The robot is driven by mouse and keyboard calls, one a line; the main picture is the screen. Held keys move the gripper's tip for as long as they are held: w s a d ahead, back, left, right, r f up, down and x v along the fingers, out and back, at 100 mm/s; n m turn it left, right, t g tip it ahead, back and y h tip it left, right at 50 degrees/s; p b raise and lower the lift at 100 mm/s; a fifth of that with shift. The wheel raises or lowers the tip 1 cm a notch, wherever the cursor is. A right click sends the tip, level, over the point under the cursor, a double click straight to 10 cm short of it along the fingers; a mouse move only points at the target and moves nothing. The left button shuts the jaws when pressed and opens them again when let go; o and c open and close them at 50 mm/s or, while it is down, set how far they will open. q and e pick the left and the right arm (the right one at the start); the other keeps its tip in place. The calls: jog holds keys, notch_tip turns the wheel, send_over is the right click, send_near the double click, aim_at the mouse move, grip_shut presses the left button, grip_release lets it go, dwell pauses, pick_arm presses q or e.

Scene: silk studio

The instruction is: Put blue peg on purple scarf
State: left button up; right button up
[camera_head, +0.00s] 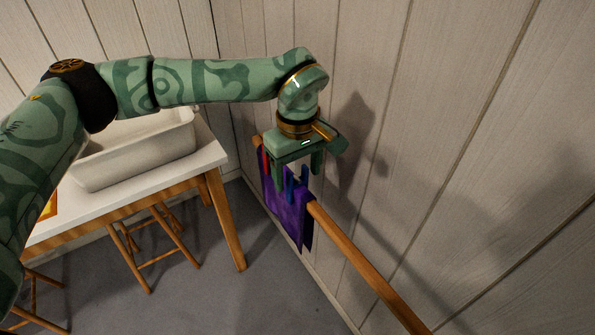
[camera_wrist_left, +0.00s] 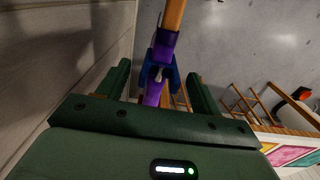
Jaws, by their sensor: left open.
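The purple scarf (camera_head: 284,211) hangs over a wooden rail along the wall. It also shows in the left wrist view (camera_wrist_left: 153,93), wrapped over the rail. The blue peg (camera_head: 290,188) sits astride the rail on the purple scarf, one leg to each side. In the left wrist view the blue peg (camera_wrist_left: 148,73) shows its metal spring at the middle. My left gripper (camera_head: 298,175) points down over the peg and scarf. Its fingers are open, one on each side of the peg, with gaps visible in the left wrist view (camera_wrist_left: 158,86). My right gripper is out of view.
The wooden rail (camera_head: 362,262) runs toward the lower right, bare there. Something red (camera_head: 264,158) is at its far end beyond the scarf. A white table (camera_head: 203,157) with a pale basin (camera_head: 134,158) stands left, with wooden stools (camera_head: 160,240) under it. The panelled wall (camera_head: 450,130) is close on the right.

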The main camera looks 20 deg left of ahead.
pick_arm(q)
notch_tip(320, 180, up, 16)
jog(key=p, duration=0.4)
jog(key=shift+f, duration=0.2)
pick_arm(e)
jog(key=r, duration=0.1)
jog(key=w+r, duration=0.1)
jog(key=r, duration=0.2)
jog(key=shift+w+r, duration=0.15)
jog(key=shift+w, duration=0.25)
